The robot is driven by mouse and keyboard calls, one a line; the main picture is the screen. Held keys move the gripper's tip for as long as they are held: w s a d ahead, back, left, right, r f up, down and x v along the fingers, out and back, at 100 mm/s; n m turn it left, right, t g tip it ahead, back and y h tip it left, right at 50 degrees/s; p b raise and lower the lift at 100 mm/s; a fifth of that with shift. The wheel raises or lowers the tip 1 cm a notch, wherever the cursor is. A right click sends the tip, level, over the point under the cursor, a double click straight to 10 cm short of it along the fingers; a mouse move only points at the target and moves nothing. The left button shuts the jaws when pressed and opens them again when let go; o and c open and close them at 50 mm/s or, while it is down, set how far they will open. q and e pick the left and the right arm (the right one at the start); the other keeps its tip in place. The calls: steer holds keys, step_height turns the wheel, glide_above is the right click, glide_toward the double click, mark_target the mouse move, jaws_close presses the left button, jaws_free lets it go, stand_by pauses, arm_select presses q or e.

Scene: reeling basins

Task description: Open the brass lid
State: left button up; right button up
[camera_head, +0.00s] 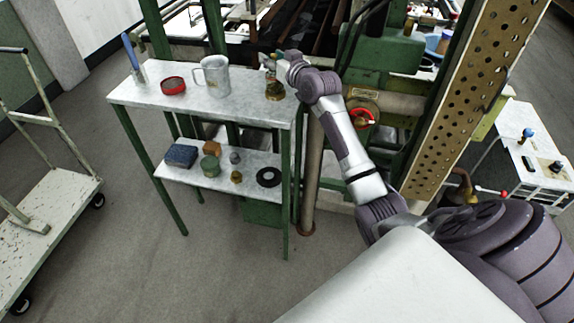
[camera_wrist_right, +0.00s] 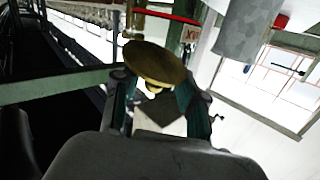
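The brass lid (camera_wrist_right: 155,63) is a round disc in the right wrist view, with a small knob on the side facing me. In the head view a small brass vessel (camera_head: 274,91) stands at the right end of the shelf top, and the lid is hard to make out there. My right gripper (camera_head: 273,66) is just above this vessel. In the wrist view its two fingers (camera_wrist_right: 157,100) are apart on either side of the knob, with gaps visible. My left gripper is not in view.
The green-legged shelf's top (camera_head: 145,95) also holds a grey mug (camera_head: 214,76), a red-rimmed dish (camera_head: 173,86) and a blue-handled tool (camera_head: 131,56). Several small items lie on the lower shelf (camera_head: 215,183). A green machine with a red valve wheel (camera_head: 363,119) stands close to my right arm.

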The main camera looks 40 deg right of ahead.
steer(key=f+t+b, duration=0.1)
steer(key=b, duration=0.1)
steer(key=shift+s+f+n+b, duration=0.1)
steer(key=shift+f+n+b, duration=0.15)
steer(key=shift+n+b, duration=0.15)
steer(key=shift+s+a+r+b, duration=0.1)
steer(key=shift+s+r+b, duration=0.1)
steer(key=shift+s+b, duration=0.1)
steer(key=s+a, duration=0.1)
steer(key=s, duration=1.2)
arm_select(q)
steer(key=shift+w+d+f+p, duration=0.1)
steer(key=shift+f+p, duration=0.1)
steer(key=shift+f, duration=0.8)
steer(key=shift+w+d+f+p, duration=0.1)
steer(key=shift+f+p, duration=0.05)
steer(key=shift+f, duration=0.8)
arm_select(e)
steer(key=s+a+f+g, duration=0.2)
steer(key=a+f, duration=0.1)
steer(key=f, duration=0.5)
steer(key=s+a+f+n+g, duration=0.1)
steer(key=a+f+g, duration=0.2)
steer(key=f, duration=0.5)
steer(key=shift+s+a+f+y, duration=0.15)
steer(key=shift+s+a+y, duration=0.25)
steer(key=shift+a, duration=0.05)
